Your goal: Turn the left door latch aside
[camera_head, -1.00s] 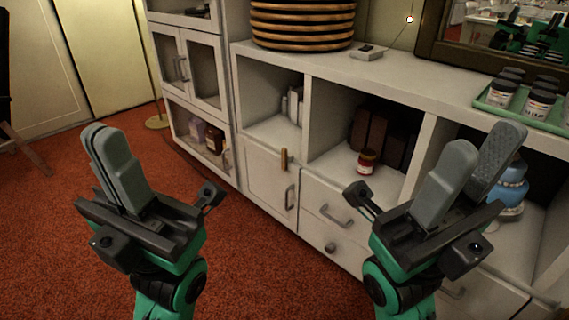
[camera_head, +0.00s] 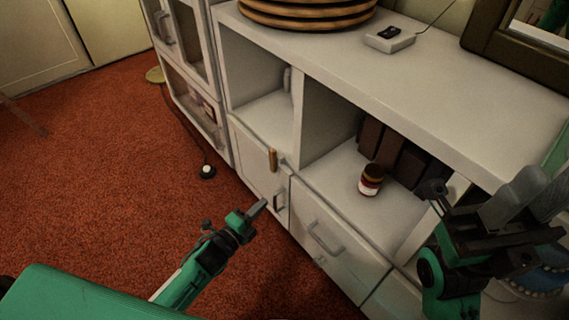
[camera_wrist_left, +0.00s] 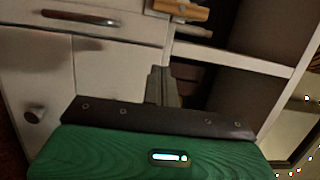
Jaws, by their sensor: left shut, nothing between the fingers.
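The left door latch is a small wooden bar (camera_head: 272,159), standing upright at the top edge of the white cabinet door (camera_head: 250,165). The latch also shows at the top of the left wrist view (camera_wrist_left: 182,11). My left gripper (camera_head: 262,206) is shut and empty, in front of the door, below the latch and close to the door handle (camera_head: 279,200). It appears apart from the latch. Its closed fingers show in the middle of the left wrist view (camera_wrist_left: 162,82). My right gripper (camera_head: 535,190) is open and empty at the right, before the shelves.
A drawer with a handle (camera_head: 325,239) is right of the door. A jar (camera_head: 371,180) stands in the open shelf above it. Stacked wooden-rimmed discs (camera_head: 305,12) and a small white device (camera_head: 390,38) are on the cabinet top.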

